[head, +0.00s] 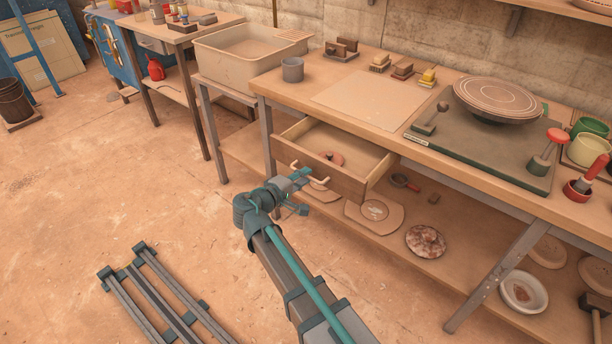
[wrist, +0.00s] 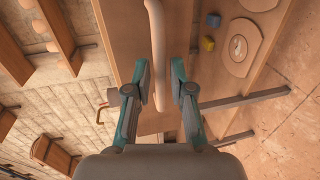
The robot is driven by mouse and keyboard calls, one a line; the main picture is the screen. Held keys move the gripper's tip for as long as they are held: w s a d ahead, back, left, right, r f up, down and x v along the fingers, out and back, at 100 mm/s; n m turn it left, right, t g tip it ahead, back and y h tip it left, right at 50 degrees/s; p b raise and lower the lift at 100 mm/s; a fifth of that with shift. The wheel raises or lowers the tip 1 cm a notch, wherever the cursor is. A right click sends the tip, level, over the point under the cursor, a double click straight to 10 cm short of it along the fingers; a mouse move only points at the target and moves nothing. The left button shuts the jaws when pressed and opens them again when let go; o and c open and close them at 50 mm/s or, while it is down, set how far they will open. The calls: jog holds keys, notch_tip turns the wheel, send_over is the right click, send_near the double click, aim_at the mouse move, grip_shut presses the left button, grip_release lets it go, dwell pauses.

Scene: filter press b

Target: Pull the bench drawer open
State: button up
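The bench drawer (head: 346,186) stands pulled out from under the bench top, its inside showing from above in the head view. Its pale bar handle (head: 310,175) is on the front panel. In the wrist view the handle (wrist: 158,60) runs down from the top edge between my two fingers. My gripper (wrist: 160,80) is open, with one finger on each side of the handle. The left finger is close to the handle, and a gap shows at the right finger. I cannot tell whether either touches. In the head view my gripper (head: 298,190) is at the drawer front.
A reddish item (head: 333,158) lies in the drawer. The bench top (head: 365,98) carries a grey cup (head: 292,70) and a potter's wheel (head: 498,98). The lower shelf (head: 390,239) holds several discs and plates. Open floor (head: 130,180) lies left of the drawer.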

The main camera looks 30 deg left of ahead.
jog(key=v, duration=1)
jog(key=shift+s, duration=0.2)
